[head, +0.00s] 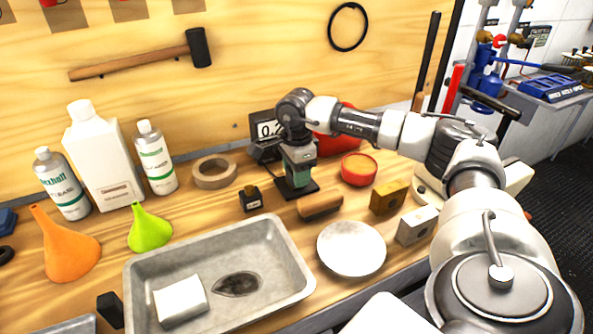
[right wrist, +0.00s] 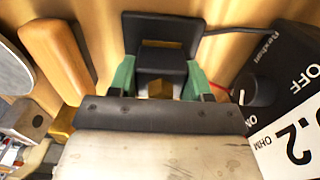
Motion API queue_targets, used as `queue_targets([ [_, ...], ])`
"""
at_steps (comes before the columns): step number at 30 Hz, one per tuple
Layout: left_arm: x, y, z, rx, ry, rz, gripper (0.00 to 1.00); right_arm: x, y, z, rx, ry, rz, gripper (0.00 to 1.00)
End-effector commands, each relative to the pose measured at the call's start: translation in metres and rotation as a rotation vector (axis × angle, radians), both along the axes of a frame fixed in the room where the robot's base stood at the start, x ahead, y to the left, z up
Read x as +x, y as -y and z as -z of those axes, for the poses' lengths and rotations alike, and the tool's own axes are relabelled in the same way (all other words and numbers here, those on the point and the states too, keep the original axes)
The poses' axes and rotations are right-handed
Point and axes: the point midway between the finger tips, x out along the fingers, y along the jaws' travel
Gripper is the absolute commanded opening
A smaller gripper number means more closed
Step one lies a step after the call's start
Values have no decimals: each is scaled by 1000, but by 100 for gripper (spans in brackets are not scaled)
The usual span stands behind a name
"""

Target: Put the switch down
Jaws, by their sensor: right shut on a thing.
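My right gripper (head: 299,182) points down over the wooden bench, just in front of the meter. Its green fingers are shut on the black switch (right wrist: 160,66), which also shows under the fingers in the head view (head: 297,191). A brass-coloured part shows on the switch between the fingers. The switch's dark lower part is at or very near the bench top; I cannot tell whether it bears on it. The black meter (head: 265,128) with a white display stands behind; in the right wrist view it (right wrist: 290,140) reads 0.2 OHM. My left gripper is not in view.
Close by are a wooden-topped piece (head: 320,204), a small black bottle-like thing (head: 251,199), a tape roll (head: 214,172) and a red bowl (head: 358,171). A metal tray (head: 215,224) and white plate (head: 351,249) lie in front. Thin cables run near the switch.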

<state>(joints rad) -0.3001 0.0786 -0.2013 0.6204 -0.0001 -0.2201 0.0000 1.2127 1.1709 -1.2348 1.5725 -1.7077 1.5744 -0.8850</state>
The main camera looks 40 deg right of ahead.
Motion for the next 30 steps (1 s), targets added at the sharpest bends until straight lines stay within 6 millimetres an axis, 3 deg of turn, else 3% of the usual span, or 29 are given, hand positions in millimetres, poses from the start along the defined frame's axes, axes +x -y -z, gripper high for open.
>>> queue_targets([
  [2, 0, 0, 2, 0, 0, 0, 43, 0, 0, 4, 0, 0, 0, 23],
  [3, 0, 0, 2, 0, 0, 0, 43, 0, 0, 3, 0, 0, 0, 53],
  [7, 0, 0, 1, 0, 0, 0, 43, 0, 0, 3, 0, 0, 0, 73],
  [19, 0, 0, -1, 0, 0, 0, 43, 0, 0, -7, 0, 1, 0, 74],
  [30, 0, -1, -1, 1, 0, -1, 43, 1, 0, -82, 1, 3, 0, 74],
])
